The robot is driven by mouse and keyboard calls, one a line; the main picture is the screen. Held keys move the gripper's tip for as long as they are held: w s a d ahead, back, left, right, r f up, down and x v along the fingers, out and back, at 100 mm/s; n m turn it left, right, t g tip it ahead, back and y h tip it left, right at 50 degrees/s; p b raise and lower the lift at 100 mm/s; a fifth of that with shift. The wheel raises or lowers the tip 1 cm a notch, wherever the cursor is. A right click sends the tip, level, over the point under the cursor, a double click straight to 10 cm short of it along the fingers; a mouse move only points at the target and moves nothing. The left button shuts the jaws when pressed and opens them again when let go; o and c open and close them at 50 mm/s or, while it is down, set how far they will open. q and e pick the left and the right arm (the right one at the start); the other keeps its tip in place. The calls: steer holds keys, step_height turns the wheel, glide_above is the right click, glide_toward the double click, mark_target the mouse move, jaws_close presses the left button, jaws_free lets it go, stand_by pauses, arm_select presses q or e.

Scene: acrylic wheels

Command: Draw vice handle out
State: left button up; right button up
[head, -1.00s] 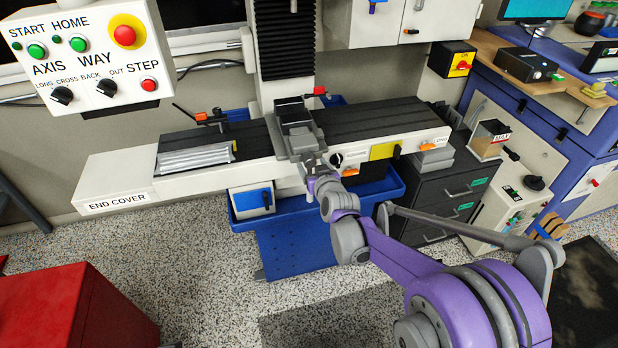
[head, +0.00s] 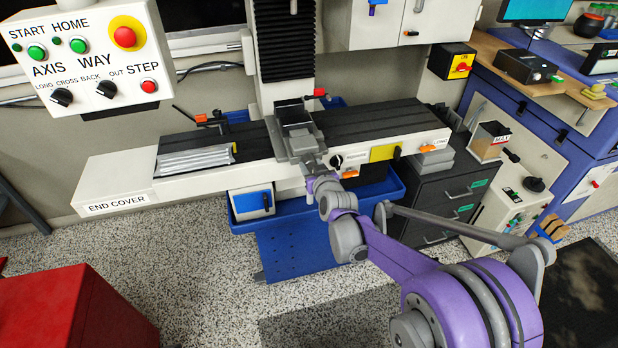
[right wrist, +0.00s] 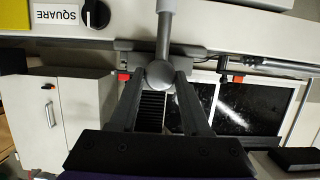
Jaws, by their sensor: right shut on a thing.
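The grey vice (head: 300,140) sits on the dark slotted table of the milling machine in the head view. Its handle, a grey rod with a round end knob (right wrist: 160,74), shows in the right wrist view and runs up from between the fingertips. My right gripper (right wrist: 161,82) is shut on the vice handle at the knob, one finger on each side. In the head view my right gripper (head: 310,179) is small, just in front of the vice, and its grip is hard to see there. My left gripper is not in view.
The machine's long table (head: 385,128) runs left and right of the vice. A control panel (head: 85,45) hangs at upper left. A blue tray (head: 385,195) lies below. A red cabinet (head: 75,305) stands at lower left, and dark drawers (head: 430,200) stand at right.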

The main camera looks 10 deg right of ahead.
jaws_close()
steer(key=shift+s, duration=0.15)
steer(key=shift+s+d, duration=0.1)
steer(key=shift+s, duration=1.25)
steer(key=shift+s, duration=0.3)
steer(key=shift+s, duration=2)
